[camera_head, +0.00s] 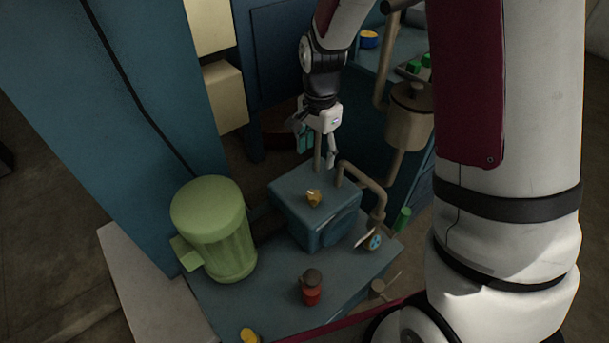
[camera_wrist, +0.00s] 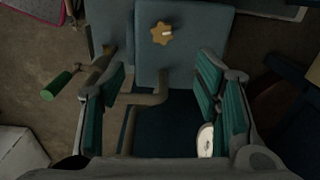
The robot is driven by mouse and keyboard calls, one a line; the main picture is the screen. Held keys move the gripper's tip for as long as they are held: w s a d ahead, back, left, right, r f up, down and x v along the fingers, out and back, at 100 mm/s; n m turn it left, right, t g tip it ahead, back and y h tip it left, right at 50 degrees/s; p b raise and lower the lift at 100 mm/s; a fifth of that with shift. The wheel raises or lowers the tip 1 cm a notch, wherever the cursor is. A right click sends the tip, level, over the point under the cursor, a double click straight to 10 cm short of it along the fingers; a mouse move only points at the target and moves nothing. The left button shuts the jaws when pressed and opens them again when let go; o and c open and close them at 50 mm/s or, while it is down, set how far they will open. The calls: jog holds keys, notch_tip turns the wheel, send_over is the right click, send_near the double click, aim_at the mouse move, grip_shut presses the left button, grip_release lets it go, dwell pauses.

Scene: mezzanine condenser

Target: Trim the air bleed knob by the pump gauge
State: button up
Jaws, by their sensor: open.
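The yellow lobed knob (camera_head: 314,197) sits on top of the teal pump block (camera_head: 290,207). In the wrist view the knob (camera_wrist: 162,33) shows whole, near the top edge, with a pale mark on it. My gripper (camera_head: 317,150) is open and empty, above the far side of the block. In the wrist view my gripper (camera_wrist: 163,75) has its teal-padded fingers wide apart, and the knob lies beyond their tips, apart from them. A small round dial (camera_head: 374,241), perhaps the gauge, is at the block's right; its reading is too small to tell.
A tan pipe (camera_head: 365,184) bends beside the block, close under my gripper. A green motor (camera_head: 214,229) stands left. A red bottle-like part (camera_head: 311,287) stands in front. A green-handled lever (camera_head: 402,219) is at right. A tan canister (camera_head: 408,117) hangs behind.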

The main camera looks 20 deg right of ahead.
aim_at(314, 194)
jog(key=shift+m, duration=0.4)
jog(key=f, duration=0.5)
jog(key=f+b, duration=0.1)
jog(key=f, duration=0.5)
jog(key=f+b, duration=0.1)
jog(key=f, duration=0.4)
jog(key=shift+w+f, duration=0.3)
jog(key=shift+w, duration=0.1)
jog(key=c, duration=1.1)
jog(key=shift+c, duration=0.2)
